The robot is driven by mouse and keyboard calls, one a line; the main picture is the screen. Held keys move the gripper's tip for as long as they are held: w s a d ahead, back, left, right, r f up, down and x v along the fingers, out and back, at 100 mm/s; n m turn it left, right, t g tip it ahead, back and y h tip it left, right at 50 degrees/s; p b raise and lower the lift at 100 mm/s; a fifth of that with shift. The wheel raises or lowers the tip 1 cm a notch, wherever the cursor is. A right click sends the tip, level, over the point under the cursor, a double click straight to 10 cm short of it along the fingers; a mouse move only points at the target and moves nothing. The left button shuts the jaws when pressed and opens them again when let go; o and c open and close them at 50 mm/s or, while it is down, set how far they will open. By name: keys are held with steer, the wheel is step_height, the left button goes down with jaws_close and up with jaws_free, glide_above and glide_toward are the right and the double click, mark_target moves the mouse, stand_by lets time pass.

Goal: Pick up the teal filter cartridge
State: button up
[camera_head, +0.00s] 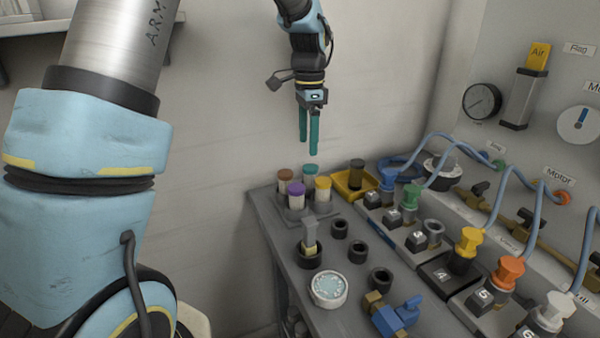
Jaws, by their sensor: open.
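The teal filter cartridge (310,171) stands upright in a grey holder (294,214) at the far left of the bench, with a teal cap and pale body. Brown (285,178), purple (296,193) and yellow (323,188) capped cartridges stand close around it and partly hide its lower body. My gripper (309,150) hangs above the cartridge group, pointing down, with its two teal fingers apart and empty. The fingertips appear a little above the teal cap; the exact gap cannot be told.
A yellow tray (345,193) with a dark-capped cartridge (357,174) is just right of the group. A row of coloured connectors with blue hoses runs along the bench's right side. A white round dial (327,289) and a blue valve (398,316) lie nearer. A wall is behind.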

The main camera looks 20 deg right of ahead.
mark_target(309, 167)
step_height(309, 167, down, 4)
steer(key=shift+r, duration=0.2)
steer(key=shift+s+d+f+p, duration=0.1)
steer(key=shift+f+p, duration=0.4)
steer(key=shift+f, duration=0.9)
steer(key=shift+s+f+p, duration=0.1)
steer(key=shift+f+p, duration=0.35)
steer(key=shift+f, duration=0.95)
jaws_close()
